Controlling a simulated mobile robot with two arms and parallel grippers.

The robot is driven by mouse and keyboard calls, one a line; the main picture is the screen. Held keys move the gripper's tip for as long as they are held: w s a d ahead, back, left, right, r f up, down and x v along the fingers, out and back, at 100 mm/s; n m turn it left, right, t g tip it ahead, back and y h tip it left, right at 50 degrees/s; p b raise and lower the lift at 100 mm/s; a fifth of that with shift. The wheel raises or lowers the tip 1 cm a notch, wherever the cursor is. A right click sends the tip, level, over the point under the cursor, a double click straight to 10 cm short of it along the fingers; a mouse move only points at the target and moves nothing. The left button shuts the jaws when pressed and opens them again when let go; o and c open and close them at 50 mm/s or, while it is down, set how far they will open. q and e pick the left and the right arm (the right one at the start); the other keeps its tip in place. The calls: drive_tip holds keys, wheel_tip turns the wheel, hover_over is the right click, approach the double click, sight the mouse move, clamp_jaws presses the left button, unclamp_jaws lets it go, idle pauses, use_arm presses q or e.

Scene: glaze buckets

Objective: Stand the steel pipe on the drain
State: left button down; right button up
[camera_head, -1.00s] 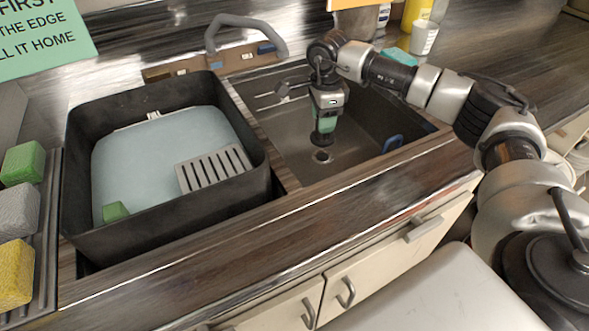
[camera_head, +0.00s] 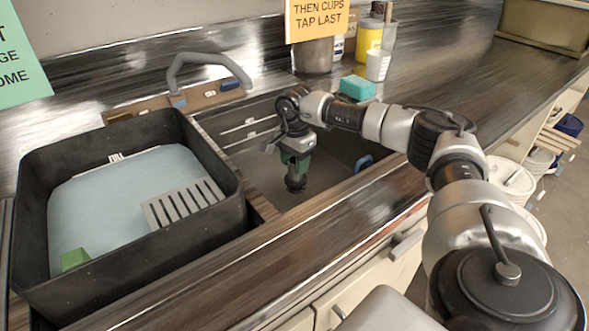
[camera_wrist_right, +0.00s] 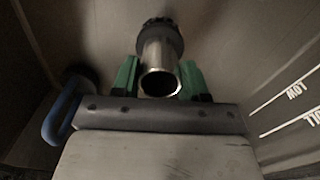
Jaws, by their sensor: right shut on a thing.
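My right gripper (camera_head: 296,160) is low inside the sink (camera_head: 335,160), pointing down. Its green fingers are closed around the steel pipe, and the pipe's dark lower end (camera_head: 295,183) shows below them. In the right wrist view the bare steel pipe (camera_wrist_right: 160,62) sits between the fingers of the gripper (camera_wrist_right: 161,80), with its open rim toward the camera and a dark collar at its far end. The drain is not visible now, and I cannot tell whether the pipe touches the sink floor. My left gripper is out of view.
A black tub (camera_head: 225,200) with a grey slotted rack (camera_head: 185,204) stands left of the sink. The faucet (camera_head: 210,60) is behind. A blue-handled item (camera_head: 363,163) is at the sink's right side. A teal sponge (camera_head: 357,87) and white cup (camera_head: 378,65) stand on the counter.

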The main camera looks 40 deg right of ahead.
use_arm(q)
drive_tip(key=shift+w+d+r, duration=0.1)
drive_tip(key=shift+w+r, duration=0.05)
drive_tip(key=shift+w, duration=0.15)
use_arm(e)
drive_tip(key=shift+f, duration=1.15)
drive_tip(key=o, duration=1)
drive_tip(key=shift+f, duration=0.1)
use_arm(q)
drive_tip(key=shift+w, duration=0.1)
use_arm(e)
wheel_tip(320, 180, up, 11)
drive_tip(key=shift+w+r+p, duration=0.1)
drive_tip(key=shift+p, duration=0.25)
drive_tip(key=shift+r, duration=0.5)
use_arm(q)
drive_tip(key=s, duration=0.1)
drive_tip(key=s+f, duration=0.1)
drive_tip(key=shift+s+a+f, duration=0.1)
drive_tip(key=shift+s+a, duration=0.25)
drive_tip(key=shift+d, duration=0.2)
